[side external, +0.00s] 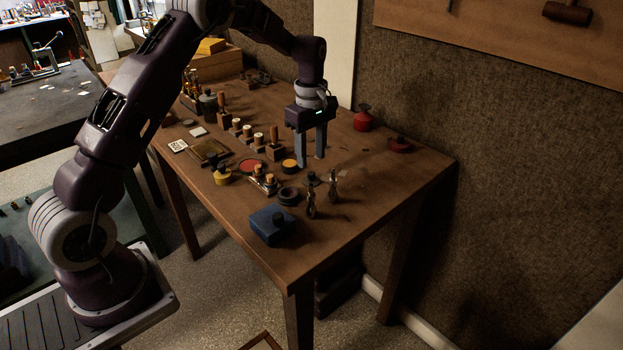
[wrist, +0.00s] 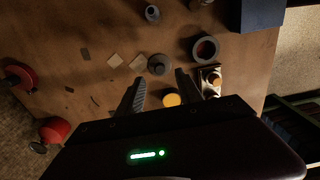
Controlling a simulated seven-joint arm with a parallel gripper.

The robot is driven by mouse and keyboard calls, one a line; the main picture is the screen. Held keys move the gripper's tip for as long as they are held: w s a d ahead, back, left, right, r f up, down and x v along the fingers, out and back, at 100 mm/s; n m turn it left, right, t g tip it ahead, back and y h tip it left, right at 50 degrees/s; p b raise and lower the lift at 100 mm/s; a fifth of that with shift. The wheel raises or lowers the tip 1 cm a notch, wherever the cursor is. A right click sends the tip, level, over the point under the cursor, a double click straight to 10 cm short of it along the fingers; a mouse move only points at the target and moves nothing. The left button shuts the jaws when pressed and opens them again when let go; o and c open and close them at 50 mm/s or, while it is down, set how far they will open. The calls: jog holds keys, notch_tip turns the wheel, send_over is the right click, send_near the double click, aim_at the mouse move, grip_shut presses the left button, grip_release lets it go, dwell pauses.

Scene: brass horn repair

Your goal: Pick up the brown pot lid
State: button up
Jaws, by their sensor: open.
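My gripper (side external: 311,160) is open and empty, pointing down above the middle of the wooden table. In the wrist view its two fingers (wrist: 160,77) stand apart. A small dark round piece with a knob (wrist: 158,64) shows just beyond and between the fingertips; it also stands in the side view (side external: 312,178). It may be the brown pot lid, but its colour is too dark to tell. An orange-yellow disc (wrist: 172,100) lies close by, nearer the palm, and shows in the side view (side external: 290,165).
A black ring (side external: 288,196), a blue box (side external: 272,225) and upright metal tools (side external: 333,185) stand toward the near side. A red pot (side external: 363,121) and a low dark-red knobbed piece (side external: 399,145) are near the wall. Stamps (side external: 274,150) crowd the left. The right table corner is clear.

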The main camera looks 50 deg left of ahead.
aim_at(311, 173)
notch_tip(311, 173, down, 5)
jog(key=shift+d+r, duration=0.1)
grip_shut()
notch_tip(311, 173, up, 8)
jog(key=shift+r, duration=0.2)
jog(key=s+a, duration=0.1)
jog(key=a, duration=0.7)
jog(key=shift+d+f, duration=0.15)
jog(key=shift+f, duration=1.3)
jog(key=shift+d+f, duration=0.1)
jog(key=shift+f, duration=1.3)
